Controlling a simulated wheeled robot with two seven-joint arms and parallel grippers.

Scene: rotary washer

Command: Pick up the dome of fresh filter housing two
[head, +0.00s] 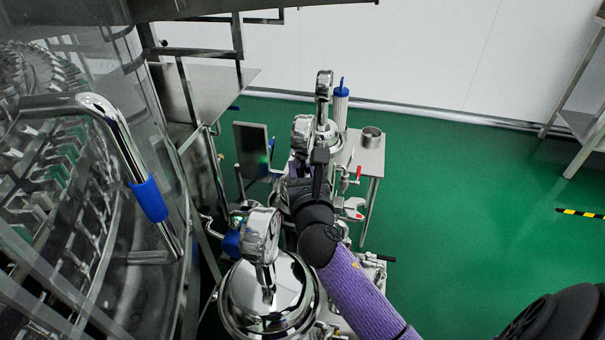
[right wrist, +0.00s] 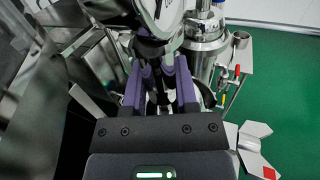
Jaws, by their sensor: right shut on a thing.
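My right gripper (head: 308,182) reaches up from the lower right in the head view. In the right wrist view its purple fingers (right wrist: 160,85) are shut on the narrow neck below a round gauge, on top of a filter housing dome. That gauge (right wrist: 158,14) is at the top edge there; it also shows in the head view (head: 302,132). The dome under it is mostly hidden by my gripper and arm. I cannot tell whether it is lifted or seated. My left gripper is not in view.
A shiny domed housing (head: 268,300) with a gauge stands nearer. The glass-sided washer (head: 150,235) is close on the left. Green floor (head: 460,200) is clear on the right.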

